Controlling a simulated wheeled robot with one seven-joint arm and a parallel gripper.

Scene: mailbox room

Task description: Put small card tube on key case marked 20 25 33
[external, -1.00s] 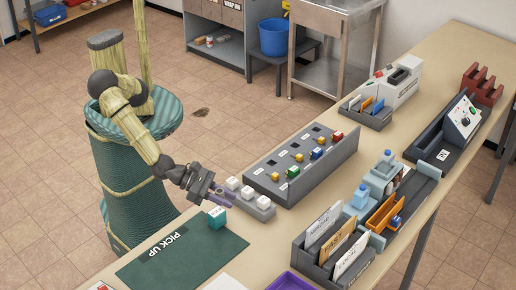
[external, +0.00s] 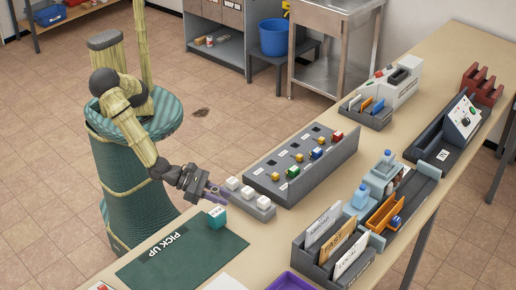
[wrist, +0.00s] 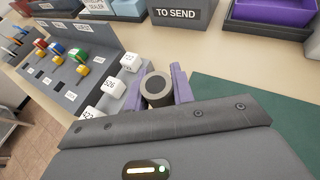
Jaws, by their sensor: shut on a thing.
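A small card tube (wrist: 155,88), dark grey and round with its open end showing, is between the purple fingers of my gripper (wrist: 160,86) in the wrist view. My gripper (external: 213,191) is shut on it above the table's near edge, beside a row of white blocks (external: 248,193). The white blocks also show left of the tube in the wrist view (wrist: 113,88); their number labels are too small to read surely. I cannot make out the marking 20 25 33, so I cannot tell which thing is the key case.
A teal block (external: 216,217) stands on the green PICK UP mat (external: 180,252). A grey slotted panel (external: 318,165) with coloured blocks stands behind the white blocks. A rack of envelopes (external: 332,245) is at right. The mat is otherwise mostly bare.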

